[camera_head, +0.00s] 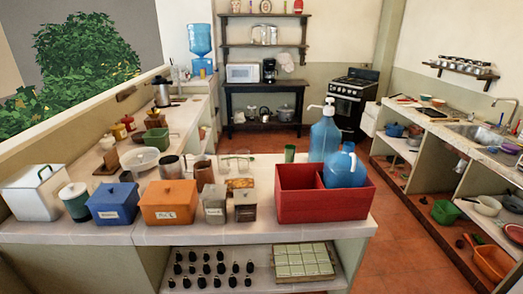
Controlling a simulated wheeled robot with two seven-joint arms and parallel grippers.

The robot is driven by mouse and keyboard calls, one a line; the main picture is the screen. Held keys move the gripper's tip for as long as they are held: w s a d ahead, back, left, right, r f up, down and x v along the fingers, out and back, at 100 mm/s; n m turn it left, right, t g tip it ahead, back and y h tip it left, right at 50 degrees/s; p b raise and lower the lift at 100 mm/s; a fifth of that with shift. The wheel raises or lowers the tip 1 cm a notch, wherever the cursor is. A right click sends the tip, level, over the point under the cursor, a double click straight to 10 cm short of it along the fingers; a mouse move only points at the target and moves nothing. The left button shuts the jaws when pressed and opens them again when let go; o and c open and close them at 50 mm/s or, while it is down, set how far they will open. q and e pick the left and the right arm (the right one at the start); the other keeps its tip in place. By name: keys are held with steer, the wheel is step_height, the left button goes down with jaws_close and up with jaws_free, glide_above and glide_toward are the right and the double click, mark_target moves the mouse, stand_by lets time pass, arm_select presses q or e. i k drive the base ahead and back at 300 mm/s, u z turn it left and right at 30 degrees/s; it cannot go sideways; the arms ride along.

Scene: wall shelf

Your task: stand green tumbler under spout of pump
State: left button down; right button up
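A small green tumbler (290,153) stands upright on the counter, behind the left part of a red two-compartment crate (307,206). A blue bottle with a white pump (325,136) rises at the crate's back edge, right of the tumbler. Its spout points left, high above the counter; the tumbler is left of the spout tip in the picture. I cannot tell whether the bottle's base is inside or behind the crate. Neither of my grippers is in view.
Left of the crate stand an orange box (169,203), a blue box (113,204), a white canister (32,193) and small jars. Glasses (236,163) stand left of the tumbler. The counter's front strip is clear. A sink counter is at right.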

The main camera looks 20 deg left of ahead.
mark_target(290, 156)
steer(key=u, duration=0.05)
steer(key=i, duration=1.3)
steer(key=z, duration=0.35)
